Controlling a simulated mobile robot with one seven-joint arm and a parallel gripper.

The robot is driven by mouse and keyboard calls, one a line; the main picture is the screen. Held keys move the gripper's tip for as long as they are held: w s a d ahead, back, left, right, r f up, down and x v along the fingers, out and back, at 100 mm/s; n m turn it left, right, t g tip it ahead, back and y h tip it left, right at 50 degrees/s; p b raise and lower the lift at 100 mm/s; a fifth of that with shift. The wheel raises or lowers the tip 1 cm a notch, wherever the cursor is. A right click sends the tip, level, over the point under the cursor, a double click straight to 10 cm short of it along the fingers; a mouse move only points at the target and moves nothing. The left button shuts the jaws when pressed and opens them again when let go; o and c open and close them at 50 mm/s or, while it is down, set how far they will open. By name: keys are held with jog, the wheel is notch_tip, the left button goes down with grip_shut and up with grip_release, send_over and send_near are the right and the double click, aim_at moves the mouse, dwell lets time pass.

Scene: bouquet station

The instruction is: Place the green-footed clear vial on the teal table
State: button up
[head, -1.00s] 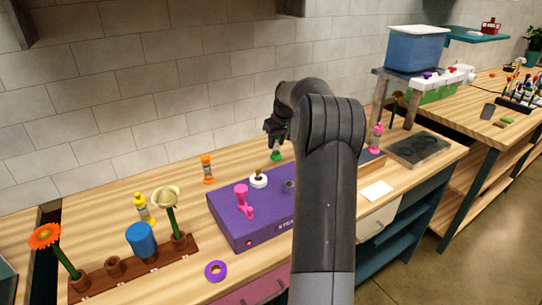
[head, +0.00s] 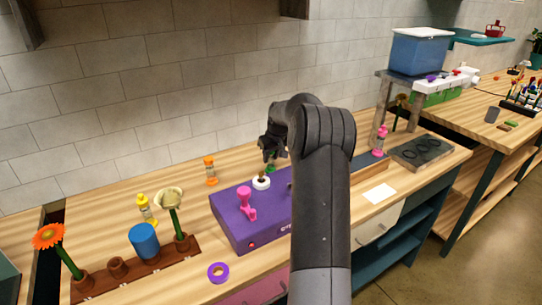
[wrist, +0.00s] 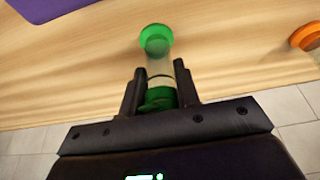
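The green-footed clear vial (wrist: 158,62) is between my gripper's fingers in the wrist view, its green foot pointing away from the wrist. My gripper (wrist: 160,88) is shut around it. In the head view my gripper (head: 270,155) hangs over the back of the wooden counter, behind the purple box. The vial's green foot (head: 271,168) shows just below it; my arm hides part of the area. A teal tabletop (head: 485,39) with a red item on it shows at the far back right. I cannot tell for sure that it is the teal table.
Near the gripper are the purple box (head: 235,220) with a pink part on top and an orange-capped vial (head: 211,172). A flower rack (head: 135,272) stands at left. A pink vial (head: 379,141) and a raised stand with a blue bin (head: 420,52) are at right.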

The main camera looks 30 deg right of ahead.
jog(key=o, duration=0.5)
jog(key=shift+c, duration=0.2)
jog(key=v, duration=1.2)
jog(key=s+a+r, duration=0.3)
jog(key=a, duration=0.3)
jog(key=s+a+r, duration=0.3)
jog(key=a+r, duration=0.1)
jog(key=a, duration=0.3)
jog(key=s+a+r+h, duration=0.1)
jog(key=s+a+r, duration=0.2)
jog(key=s+a, duration=0.75)
jog(key=s+a+f, duration=0.2)
jog(key=s, duration=0.5)
jog(key=s+a+f+t, duration=0.1)
jog(key=s+a+f, duration=0.1)
jog(key=s, duration=0.5)
jog(key=s+a+f+y, duration=0.1)
jog(key=s+a+f, duration=0.1)
jog(key=s+a, duration=0.2)
jog(key=s, duration=0.3)
jog(key=shift+s+a+f+t, duration=0.25)
jog(key=shift+s+f+t, duration=0.05)
jog(key=shift+f+t, duration=0.1)
